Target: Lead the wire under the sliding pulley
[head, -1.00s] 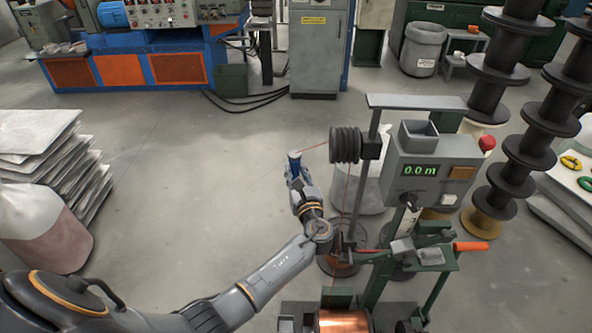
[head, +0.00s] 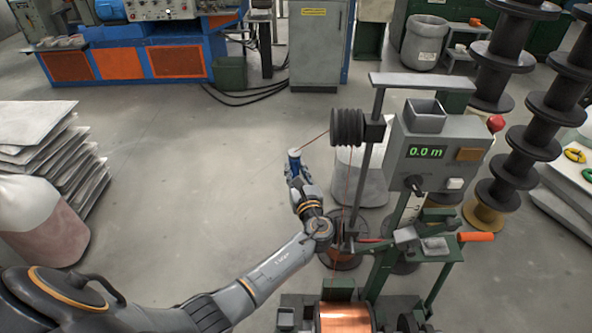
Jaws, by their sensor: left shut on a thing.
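The thin reddish wire (head: 315,139) runs from my left gripper up to the black grooved pulley (head: 346,127) at the top of the stand. Another stretch of wire drops below this pulley along the grey post. My left gripper (head: 294,158) is shut at the wire's end, left of and a little below the pulley. A small blue piece with a pale top shows at its fingertips; the exact grip is too small to tell. I cannot clearly make out the sliding pulley; the lower post is partly behind my left wrist. My right gripper is not in view.
The meter box (head: 438,152) reads 0.0 m, right of the grooved pulley. A crank with an orange handle (head: 476,237) sticks out right. A copper spool (head: 344,318) lies at the bottom. Black spool stacks (head: 526,142) stand right. Floor left of my gripper is clear.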

